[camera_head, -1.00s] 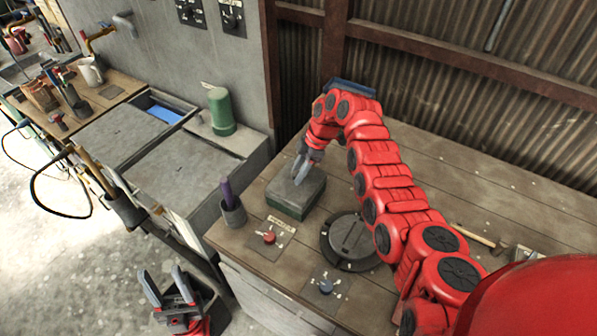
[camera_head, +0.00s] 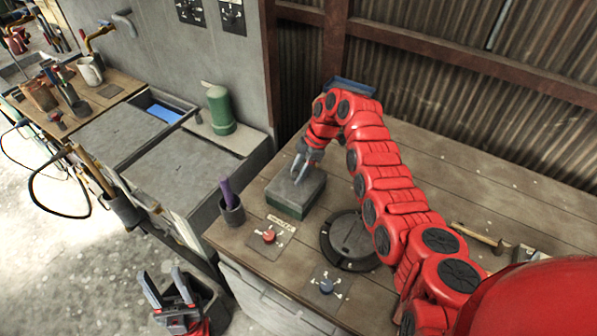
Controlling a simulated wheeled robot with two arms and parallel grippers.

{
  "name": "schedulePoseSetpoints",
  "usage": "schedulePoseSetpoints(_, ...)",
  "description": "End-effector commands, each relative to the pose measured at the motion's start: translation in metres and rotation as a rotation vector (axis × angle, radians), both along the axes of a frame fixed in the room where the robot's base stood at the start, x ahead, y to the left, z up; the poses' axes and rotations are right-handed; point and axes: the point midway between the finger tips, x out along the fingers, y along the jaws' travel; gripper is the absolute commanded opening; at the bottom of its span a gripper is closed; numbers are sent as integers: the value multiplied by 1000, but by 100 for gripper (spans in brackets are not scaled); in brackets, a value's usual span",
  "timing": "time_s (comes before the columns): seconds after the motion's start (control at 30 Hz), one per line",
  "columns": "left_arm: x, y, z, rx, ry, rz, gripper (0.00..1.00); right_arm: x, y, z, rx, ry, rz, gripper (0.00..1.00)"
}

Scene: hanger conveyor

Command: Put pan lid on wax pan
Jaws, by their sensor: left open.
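A green rectangular pan (camera_head: 289,209), which I take to be the wax pan, sits on the wooden bench. Its flat grey top (camera_head: 310,185) looks like the pan lid lying on it; whether it is fully seated cannot be told. My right gripper (camera_head: 297,179) points down at the middle of this grey top. Its fingertips are at or just above the surface; whether they grip a handle is too small to tell. My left gripper (camera_head: 166,283) is open and empty at the lower left, off the bench and far from the pan.
A round dark plate (camera_head: 350,236) lies right of the pan, partly behind my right arm. A cup (camera_head: 232,211) with a purple tool stands to the left. Red (camera_head: 269,236) and blue (camera_head: 326,286) knobs are in front. A hammer (camera_head: 478,236) lies at the right.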

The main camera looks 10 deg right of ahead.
Motion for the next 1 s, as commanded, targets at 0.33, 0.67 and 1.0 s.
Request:
schedulePoseSetpoints(0.33, 0, 0, 0, 0, 0, 0, 50, 0, 0, 0, 0, 0, 0, 51)
schedulePoseSetpoints(0.67, 0, 0, 0, 0, 0, 0, 50, 0, 0, 0, 0, 1, 0, 86)
schedulePoseSetpoints(1.0, 0, 0, -9, 0, 0, 0, 50, 2, -6, 10, 0, -5, -2, 86)
